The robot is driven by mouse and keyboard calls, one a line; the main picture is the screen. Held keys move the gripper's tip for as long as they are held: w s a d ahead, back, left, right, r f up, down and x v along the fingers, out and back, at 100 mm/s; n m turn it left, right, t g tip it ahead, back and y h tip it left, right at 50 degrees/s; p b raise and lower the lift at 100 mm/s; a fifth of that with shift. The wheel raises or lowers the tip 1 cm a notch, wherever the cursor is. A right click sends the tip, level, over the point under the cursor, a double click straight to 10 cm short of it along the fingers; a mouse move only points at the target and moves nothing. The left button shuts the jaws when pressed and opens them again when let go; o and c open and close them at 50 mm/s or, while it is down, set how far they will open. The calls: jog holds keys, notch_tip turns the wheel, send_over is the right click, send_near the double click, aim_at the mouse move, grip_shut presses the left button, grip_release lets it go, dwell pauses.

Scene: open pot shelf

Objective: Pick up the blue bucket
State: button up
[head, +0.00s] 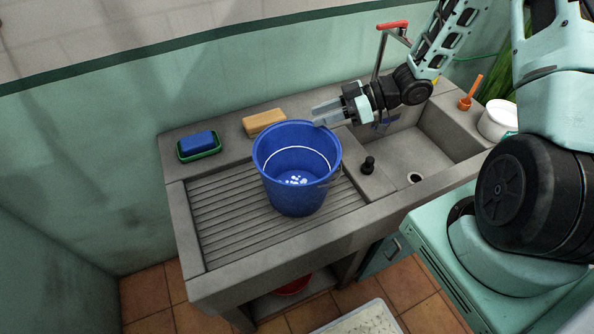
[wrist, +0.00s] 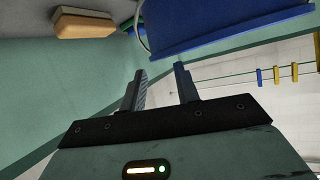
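The blue bucket (head: 290,190) stands upright on the ribbed drainboard of the stone sink, with small white bits on its bottom and a thin handle. My gripper (head: 317,114) is at the bucket's back right rim, coming in from the right; I cannot tell whether it touches. In the wrist view the two fingers (wrist: 160,72) stand apart with nothing between them, and part of the blue bucket (wrist: 225,25) shows beyond the fingertips at the top.
A tan block (head: 264,122) and a blue sponge in a green dish (head: 199,154) lie behind the bucket. A black stopper (head: 368,165) sits to its right, beside the sink basin (head: 435,150). A red-handled tap (head: 378,50) rises behind. A white bowl (head: 497,120) is far right.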

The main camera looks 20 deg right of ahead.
aim_at(302, 124)
jog(key=shift+p+x, duration=1.2)
jog(key=shift+x, duration=1.85)
jog(key=shift+w+d+f, duration=0.1)
jog(key=shift+w+f, duration=0.05)
grip_shut()
jog(key=shift+d+f, duration=0.1)
jog(key=shift+f, duration=0.05)
